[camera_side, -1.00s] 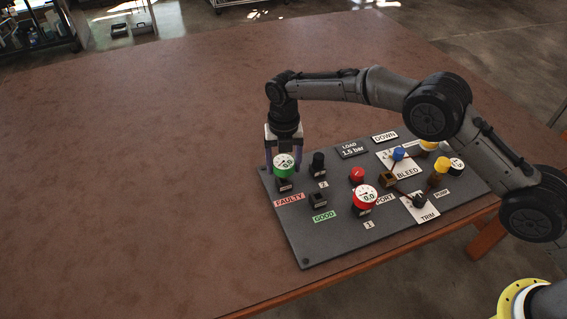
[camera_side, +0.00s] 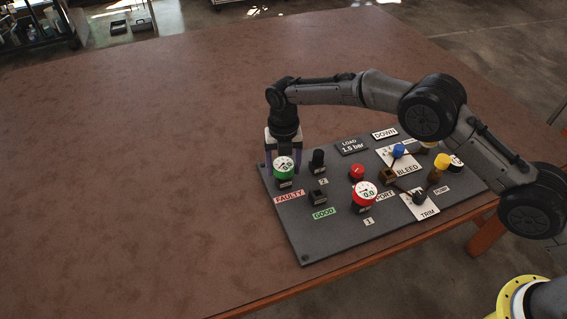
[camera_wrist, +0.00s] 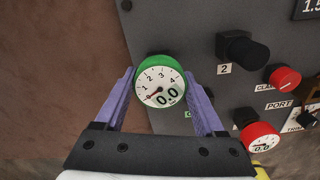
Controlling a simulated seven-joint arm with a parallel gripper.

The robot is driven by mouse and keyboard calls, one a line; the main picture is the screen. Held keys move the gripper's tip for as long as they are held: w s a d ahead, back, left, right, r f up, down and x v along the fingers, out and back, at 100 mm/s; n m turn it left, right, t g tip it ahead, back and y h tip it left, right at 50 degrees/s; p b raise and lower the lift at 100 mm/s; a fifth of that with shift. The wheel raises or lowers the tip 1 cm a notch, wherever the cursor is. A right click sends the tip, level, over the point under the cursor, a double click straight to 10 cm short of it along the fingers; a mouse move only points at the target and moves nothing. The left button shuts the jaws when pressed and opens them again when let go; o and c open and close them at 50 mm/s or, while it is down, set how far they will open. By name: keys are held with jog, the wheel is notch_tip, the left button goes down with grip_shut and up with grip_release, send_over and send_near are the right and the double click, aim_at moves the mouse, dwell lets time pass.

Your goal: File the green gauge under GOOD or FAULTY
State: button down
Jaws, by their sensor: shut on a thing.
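The green gauge (camera_side: 284,167) is upright at the FAULTY post, behind the red FAULTY label (camera_side: 289,197). In the wrist view the green gauge (camera_wrist: 160,82) has a white dial with a 0.0 readout, and its needle points to the low end. My gripper (camera_side: 283,158) is shut on the gauge, with one purple finger on each side; the gripper (camera_wrist: 159,76) shows this in the wrist view too. Whether the gauge is fully seated is hidden. The dark GOOD holder (camera_side: 318,197) stands empty behind the green GOOD label (camera_side: 324,213).
The dark panel (camera_side: 330,243) also carries a red gauge (camera_side: 364,194) reading 0.0, a black capped post (camera_side: 317,161) at label 2, a red knob (camera_side: 357,172), a blue-topped BLEED valve (camera_side: 398,151) and yellow-topped fittings. The brown table (camera_side: 150,170) is clear on the left.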

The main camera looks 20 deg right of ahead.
aim_at(283, 164)
dwell(0.3)
grip_release()
jog(key=shift+r, duration=2.45)
jog(key=shift+r, duration=0.1)
notch_tip(283, 164, up, 14)
